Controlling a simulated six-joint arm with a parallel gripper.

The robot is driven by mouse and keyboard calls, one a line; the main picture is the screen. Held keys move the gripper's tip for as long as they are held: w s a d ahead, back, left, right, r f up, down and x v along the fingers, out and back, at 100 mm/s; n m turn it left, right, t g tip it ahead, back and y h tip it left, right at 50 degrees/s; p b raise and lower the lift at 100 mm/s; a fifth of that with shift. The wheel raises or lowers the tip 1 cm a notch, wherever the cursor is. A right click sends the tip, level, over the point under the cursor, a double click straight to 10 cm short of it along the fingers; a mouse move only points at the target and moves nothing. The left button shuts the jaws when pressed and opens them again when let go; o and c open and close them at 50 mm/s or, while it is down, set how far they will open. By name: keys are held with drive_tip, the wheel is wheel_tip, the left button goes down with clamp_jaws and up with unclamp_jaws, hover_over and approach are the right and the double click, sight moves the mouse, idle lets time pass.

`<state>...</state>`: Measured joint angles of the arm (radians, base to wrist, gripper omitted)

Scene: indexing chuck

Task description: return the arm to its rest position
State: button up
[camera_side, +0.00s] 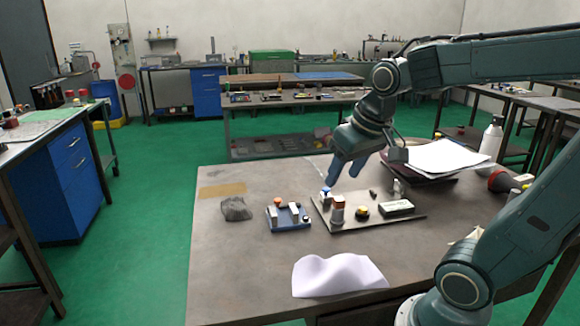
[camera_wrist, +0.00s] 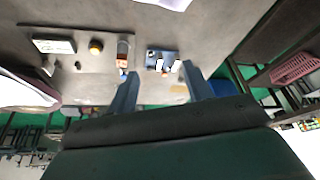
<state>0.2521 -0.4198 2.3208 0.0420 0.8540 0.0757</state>
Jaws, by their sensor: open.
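My gripper (camera_side: 345,172) hangs from my arm over the back part of the work table (camera_side: 245,285), pointing down. Its blue-grey fingers are above and behind the left end of a flat grey plate (camera_side: 385,222). In the wrist view my gripper (camera_wrist: 160,68) shows two fingers spread apart with nothing between their tips. The plate carries a brown-and-white cylinder (camera_side: 337,212), a yellow-topped round part (camera_side: 362,211) and a dark block with a white top (camera_side: 397,207). A small blue fixture (camera_side: 289,225) with light blocks stands to its left.
A grey crumpled lump (camera_side: 236,208) and a white sheet (camera_side: 338,275) lie on the table. Papers (camera_side: 450,156) and a white bottle (camera_side: 491,140) are at the back right. A blue cabinet (camera_side: 70,180) stands at the left. The air above the table's left part is free.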

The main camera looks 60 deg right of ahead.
drive_tip(key=s+a+n+t+y, duration=0.1)
drive_tip(key=s+a+n, duration=0.3)
drive_tip(key=s+a, duration=0.3)
drive_tip(key=shift+f, duration=0.15)
drive_tip(key=shift+a, duration=0.1)
idle(0.8)
